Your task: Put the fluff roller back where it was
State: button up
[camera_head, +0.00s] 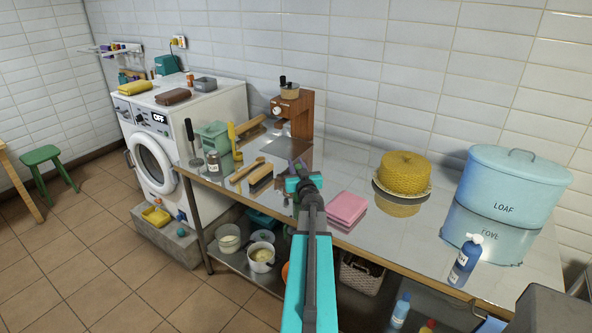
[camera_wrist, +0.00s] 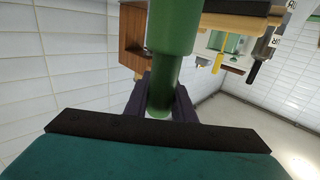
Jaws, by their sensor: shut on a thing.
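The fluff roller (camera_wrist: 172,30) shows in the wrist view as a green cylinder with a narrower green handle. My gripper (camera_wrist: 162,98) is shut on that handle, with a dark finger on each side. In the head view my gripper (camera_head: 300,172) is over the steel table (camera_head: 340,170), in front of the wooden grinder (camera_head: 302,112) and left of the pink folded cloth (camera_head: 347,208). There the roller is mostly hidden by my arm and cannot be made out clearly. I cannot tell which spot it came from.
Brushes (camera_head: 260,178), a jar (camera_head: 214,167) and a green container (camera_head: 212,135) crowd the table's left end. A yellow woven dome (camera_head: 405,172), a blue bread bin (camera_head: 515,190) and a blue bottle (camera_head: 465,262) stand right. Bare steel lies around the pink cloth.

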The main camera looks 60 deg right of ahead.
jog(key=shift+f, duration=0.25)
jog(key=o, duration=0.9)
jog(key=shift+r, duration=0.2)
jog(key=p+v, duration=0.1)
jog(key=v, duration=0.8)
jog(key=shift+a+r, duration=0.15)
jog(key=p+v, duration=0.2)
jog(key=p, duration=0.4)
jog(key=shift+s+a+p, duration=0.15)
jog(key=shift+s+p, duration=0.15)
jog(key=shift+p, duration=0.5)
dwell(0.5)
